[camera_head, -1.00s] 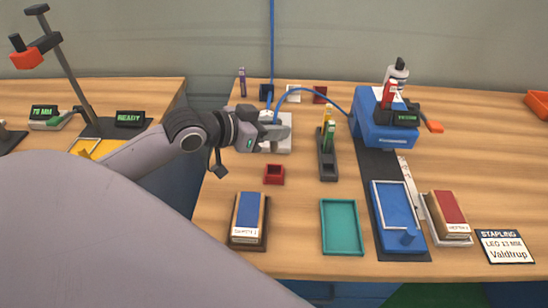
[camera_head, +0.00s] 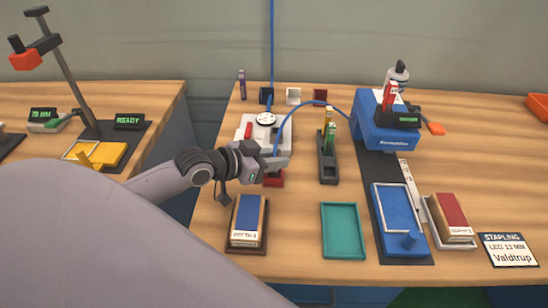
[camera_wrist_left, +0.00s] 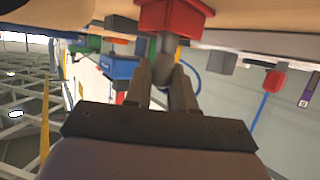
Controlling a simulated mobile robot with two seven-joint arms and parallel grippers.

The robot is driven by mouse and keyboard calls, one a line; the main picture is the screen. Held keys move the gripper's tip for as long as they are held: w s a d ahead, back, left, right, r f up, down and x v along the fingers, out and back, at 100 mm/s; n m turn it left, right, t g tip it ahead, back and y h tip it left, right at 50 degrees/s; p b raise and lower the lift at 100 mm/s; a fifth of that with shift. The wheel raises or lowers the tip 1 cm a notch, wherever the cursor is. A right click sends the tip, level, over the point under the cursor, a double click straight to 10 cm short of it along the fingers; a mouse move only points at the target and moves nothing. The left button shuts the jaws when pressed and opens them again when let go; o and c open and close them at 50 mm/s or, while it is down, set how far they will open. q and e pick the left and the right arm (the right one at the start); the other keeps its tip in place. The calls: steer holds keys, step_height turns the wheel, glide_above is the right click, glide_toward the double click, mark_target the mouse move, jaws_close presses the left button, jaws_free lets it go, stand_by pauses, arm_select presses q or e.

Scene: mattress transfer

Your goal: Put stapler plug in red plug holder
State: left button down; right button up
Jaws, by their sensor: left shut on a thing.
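The red plug holder (camera_head: 273,183) is a small red box on the table, partly hidden by my left gripper (camera_head: 283,162). My left gripper is directly above it, shut on the stapler plug (camera_wrist_left: 167,62), a grey piece between the fingers in the left wrist view. The red holder (camera_wrist_left: 172,17) lies just beyond the plug there; whether the plug's end is inside it I cannot tell. The plug's blue cable (camera_head: 291,113) arches from the gripper to the blue stapler (camera_head: 386,130). My right gripper is not in view.
A pale socket box (camera_head: 245,141) with a round white socket (camera_head: 266,119) and red switch stands behind the gripper.

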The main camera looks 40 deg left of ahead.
arm_select(q)
steer(key=c, duration=0.9)
jaws_free()
steer(key=shift+c, duration=0.2)
steer(key=shift+r, duration=0.15)
steer(key=v, duration=0.6)
steer(key=shift+s+a+p, duration=0.15)
steer(key=shift+p, duration=0.2)
steer(key=shift+p+v, duration=0.55)
steer(key=shift+v, duration=2.25)
